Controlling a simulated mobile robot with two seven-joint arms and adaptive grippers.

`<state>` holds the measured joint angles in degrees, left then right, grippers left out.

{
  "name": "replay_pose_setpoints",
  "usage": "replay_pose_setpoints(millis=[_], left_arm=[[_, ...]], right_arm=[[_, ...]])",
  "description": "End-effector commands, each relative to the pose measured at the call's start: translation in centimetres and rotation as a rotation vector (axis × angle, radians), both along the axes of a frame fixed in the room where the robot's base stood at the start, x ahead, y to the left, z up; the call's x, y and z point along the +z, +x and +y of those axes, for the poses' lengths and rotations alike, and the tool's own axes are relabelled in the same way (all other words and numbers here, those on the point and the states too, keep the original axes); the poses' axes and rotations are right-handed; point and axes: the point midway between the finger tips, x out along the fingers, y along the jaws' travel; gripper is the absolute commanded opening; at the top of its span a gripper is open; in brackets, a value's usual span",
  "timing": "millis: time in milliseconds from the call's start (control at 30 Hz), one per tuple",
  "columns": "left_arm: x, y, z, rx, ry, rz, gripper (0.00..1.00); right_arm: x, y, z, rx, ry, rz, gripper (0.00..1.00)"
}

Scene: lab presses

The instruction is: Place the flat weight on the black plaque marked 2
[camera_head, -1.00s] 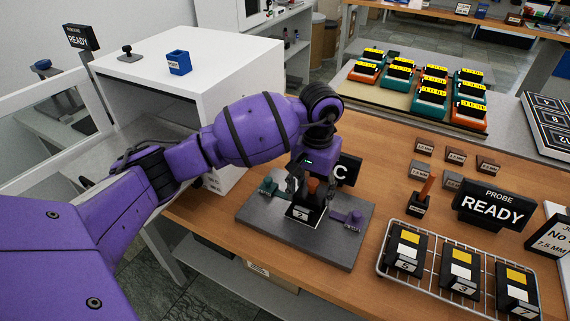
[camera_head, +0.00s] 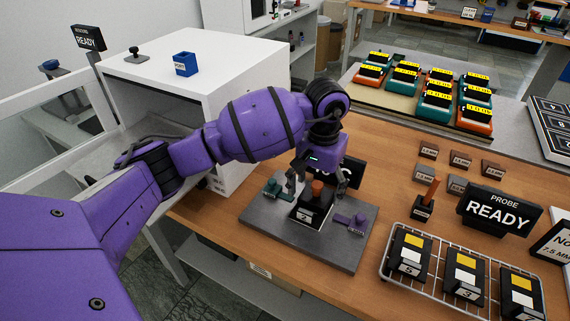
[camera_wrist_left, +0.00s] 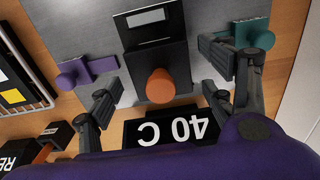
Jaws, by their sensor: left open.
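A dark flat weight with an orange knob (camera_head: 317,189) sits on a black plaque (camera_head: 304,214) whose white label looks like a 2. The plaque lies on the middle of a grey metal base plate (camera_head: 345,246). My left gripper (camera_head: 318,180) is open, with a finger on each side of the knob and apart from it. In the left wrist view the orange knob (camera_wrist_left: 160,86) shows between the spread fingers, over the black block. The edge between weight and plaque is hard to make out. My right gripper is not in view.
A teal clamp (camera_head: 272,187) and a purple clamp (camera_head: 357,222) flank the plaque. A "40 C" sign (camera_wrist_left: 170,132) stands close behind. To the right are a wire rack (camera_head: 388,250) of labelled black blocks, an orange-handled piece (camera_head: 430,192) and a READY sign (camera_head: 498,210). A white cabinet (camera_head: 215,60) stands left.

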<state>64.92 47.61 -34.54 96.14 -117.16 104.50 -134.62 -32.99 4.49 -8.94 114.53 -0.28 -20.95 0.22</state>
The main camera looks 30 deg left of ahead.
Motion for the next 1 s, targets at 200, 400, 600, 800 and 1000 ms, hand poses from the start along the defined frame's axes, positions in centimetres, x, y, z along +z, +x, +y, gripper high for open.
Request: replay_pose_setpoints(millis=[200,400,600,800,1000], left_arm=[[4.8,0.2,0.0,-0.003,0.003,-0.006,0.75],[8.6,0.1,0.0,-0.002,0.002,-0.005,0.75],[10.5,0.0,0.0,-0.001,0.001,-0.001,0.75],[10.8,0.0,0.0,-0.001,0.001,0.0,0.75],[10.7,0.0,0.0,-0.001,0.0,0.0,0.75]], right_arm=[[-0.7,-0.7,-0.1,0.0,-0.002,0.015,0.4],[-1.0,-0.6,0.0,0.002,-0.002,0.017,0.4],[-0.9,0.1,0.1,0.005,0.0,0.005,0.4],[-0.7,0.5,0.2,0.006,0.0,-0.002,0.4],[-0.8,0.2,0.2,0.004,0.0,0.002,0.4]])
